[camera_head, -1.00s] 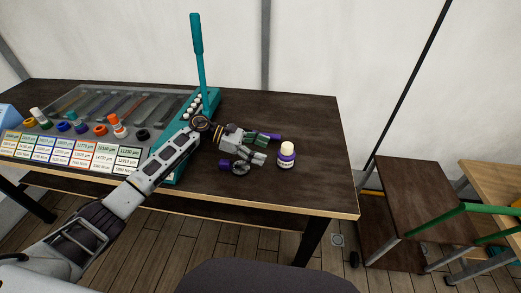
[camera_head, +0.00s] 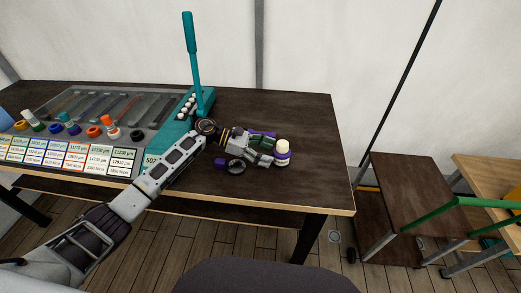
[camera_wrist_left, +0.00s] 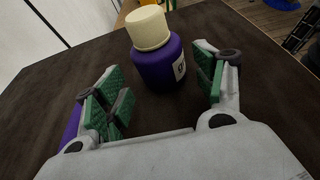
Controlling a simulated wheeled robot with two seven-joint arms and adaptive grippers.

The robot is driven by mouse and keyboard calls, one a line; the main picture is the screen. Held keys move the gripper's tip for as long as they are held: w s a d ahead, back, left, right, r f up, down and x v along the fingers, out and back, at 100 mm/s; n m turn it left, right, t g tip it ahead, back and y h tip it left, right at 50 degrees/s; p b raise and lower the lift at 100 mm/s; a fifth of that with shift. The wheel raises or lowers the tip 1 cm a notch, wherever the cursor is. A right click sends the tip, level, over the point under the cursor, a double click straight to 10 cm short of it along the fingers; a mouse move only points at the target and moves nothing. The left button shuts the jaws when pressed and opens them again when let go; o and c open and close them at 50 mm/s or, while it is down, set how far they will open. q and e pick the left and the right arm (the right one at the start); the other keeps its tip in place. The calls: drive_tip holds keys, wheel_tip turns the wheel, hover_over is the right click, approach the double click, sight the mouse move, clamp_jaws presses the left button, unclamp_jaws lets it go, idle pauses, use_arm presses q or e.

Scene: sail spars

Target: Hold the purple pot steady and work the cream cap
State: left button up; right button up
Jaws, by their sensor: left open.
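The purple pot (camera_head: 282,159) stands upright on the dark table with the cream cap (camera_head: 283,145) on top. In the left wrist view the pot (camera_wrist_left: 158,68) and its cap (camera_wrist_left: 148,28) sit just beyond and between the green-padded fingers, with a white label on the pot's right side. My left gripper (camera_head: 270,152) is open, its fingertips close to the pot at its left; in the left wrist view the gripper (camera_wrist_left: 158,90) is empty, with the pot centred ahead of it. My right gripper is not in any view.
A teal lever press (camera_head: 193,60) stands on the table (camera_head: 300,115) behind my left arm. A grey tray (camera_head: 70,105) with coloured caps and labelled cards lies at the left. The table is clear behind the pot; stools (camera_head: 410,185) stand off its right side.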

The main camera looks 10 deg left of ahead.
sight(277, 155)
use_arm(q)
drive_tip(key=shift+x, duration=2)
drive_tip(key=c, duration=1.2)
drive_tip(key=shift+s+f, duration=0.1)
drive_tip(key=shift+f, duration=0.05)
drive_tip(key=o, duration=1.4)
drive_tip(key=shift+c, duration=0.2)
drive_tip(key=c, duration=1.3)
drive_tip(key=shift+c, duration=0.2)
